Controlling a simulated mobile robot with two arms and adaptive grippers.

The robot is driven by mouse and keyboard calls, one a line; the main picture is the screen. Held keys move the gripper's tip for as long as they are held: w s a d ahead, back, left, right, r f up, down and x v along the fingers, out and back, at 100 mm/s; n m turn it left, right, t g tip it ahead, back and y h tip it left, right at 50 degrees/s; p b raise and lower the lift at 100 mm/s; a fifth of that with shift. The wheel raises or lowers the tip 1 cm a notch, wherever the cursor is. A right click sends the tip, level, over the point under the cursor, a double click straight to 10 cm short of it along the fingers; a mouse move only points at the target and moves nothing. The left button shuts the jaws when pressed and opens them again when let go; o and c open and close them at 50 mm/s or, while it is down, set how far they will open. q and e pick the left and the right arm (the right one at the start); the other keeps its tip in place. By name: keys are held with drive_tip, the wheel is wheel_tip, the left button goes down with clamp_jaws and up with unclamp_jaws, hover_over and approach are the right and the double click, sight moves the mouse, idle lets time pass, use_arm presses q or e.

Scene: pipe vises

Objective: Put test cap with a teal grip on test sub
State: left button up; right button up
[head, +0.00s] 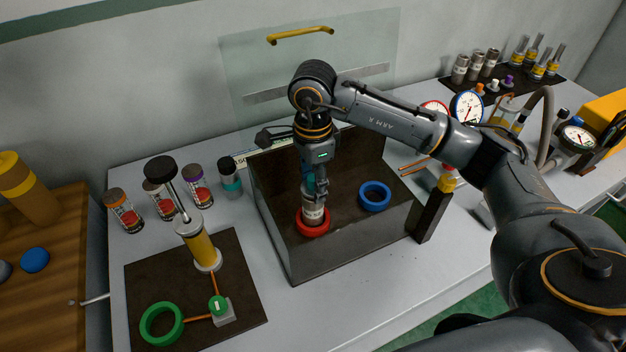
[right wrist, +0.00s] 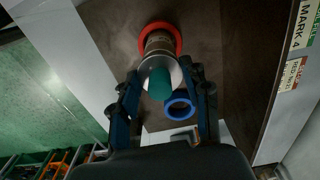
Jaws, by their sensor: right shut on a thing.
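The test cap with its teal grip (right wrist: 160,84) shows in the right wrist view between the fingers of my right gripper (right wrist: 162,78). A pale round disc surrounds the teal grip. The cap is in line with the top of the grey, lettered test sub (head: 313,212); I cannot tell whether it is fully seated. The sub stands upright inside a red ring (head: 312,229) in the dark open-fronted box. In the head view my right gripper (head: 317,190) points down right over the sub and hides the cap. My left gripper is not in view.
A blue ring (head: 374,196) lies right of the sub in the box (head: 340,258). Jars (head: 124,212) and a teal-banded bottle (head: 230,178) stand left of the box. A dark mat (head: 150,280) holds a yellow cylinder (head: 201,248) and a green ring (head: 161,323). Gauges (head: 467,107) stand right.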

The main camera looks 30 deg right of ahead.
sight(313, 177)
drive_tip(key=shift+f+b, duration=0.55)
drive_tip(key=shift+f, duration=0.1)
drive_tip(key=o, duration=1.3)
drive_tip(key=shift+r, duration=0.15)
wheel_tip(313, 177, up, 12)
drive_tip(key=shift+f, duration=0.1)
